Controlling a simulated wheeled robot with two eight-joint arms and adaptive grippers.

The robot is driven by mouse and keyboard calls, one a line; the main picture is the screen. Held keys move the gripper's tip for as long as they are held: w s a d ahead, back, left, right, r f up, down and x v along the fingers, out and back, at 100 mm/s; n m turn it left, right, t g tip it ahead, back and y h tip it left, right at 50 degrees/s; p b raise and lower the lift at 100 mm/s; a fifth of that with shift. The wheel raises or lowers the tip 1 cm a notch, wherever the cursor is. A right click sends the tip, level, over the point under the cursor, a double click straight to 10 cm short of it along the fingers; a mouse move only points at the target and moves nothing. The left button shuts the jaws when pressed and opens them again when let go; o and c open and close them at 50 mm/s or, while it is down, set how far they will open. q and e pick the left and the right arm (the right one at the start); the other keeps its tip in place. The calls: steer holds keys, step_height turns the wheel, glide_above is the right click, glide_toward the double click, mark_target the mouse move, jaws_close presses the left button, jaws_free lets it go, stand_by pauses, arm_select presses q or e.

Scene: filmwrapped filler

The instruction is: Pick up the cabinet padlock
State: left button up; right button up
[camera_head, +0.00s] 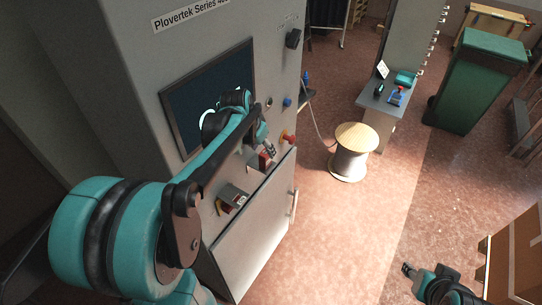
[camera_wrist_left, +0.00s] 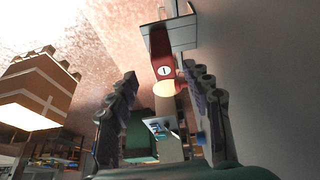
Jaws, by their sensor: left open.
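The padlock (camera_wrist_left: 163,62) is red with a round white label marked 1. It sits against a grey box-like fitting (camera_wrist_left: 170,36) in the left wrist view. In the head view a red body, apparently the padlock (camera_head: 266,161), shows on the cabinet front beside my left gripper (camera_head: 268,148). In the left wrist view my left gripper's two fingers (camera_wrist_left: 161,80) stand apart on either side of the line to the padlock, with nothing gripped between them. My right gripper (camera_head: 408,270) is at the lower right, far from the cabinet; its finger gap is unclear.
The tall grey cabinet (camera_head: 122,88) has a dark panel, knobs and a lower door with a handle (camera_head: 294,203). Another fitting (camera_head: 234,196) is left of the padlock. A cable spool (camera_head: 349,163), a workbench (camera_head: 374,105) and a green bin (camera_head: 470,90) stand beyond clear floor.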

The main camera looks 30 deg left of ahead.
mark_target(265, 152)
arm_select(q)
steer(key=x, duration=0.5)
steer(key=shift+w+a+f, duration=0.1)
steer(key=shift+w+a, duration=0.1)
steer(key=shift+a, duration=0.05)
jaws_close()
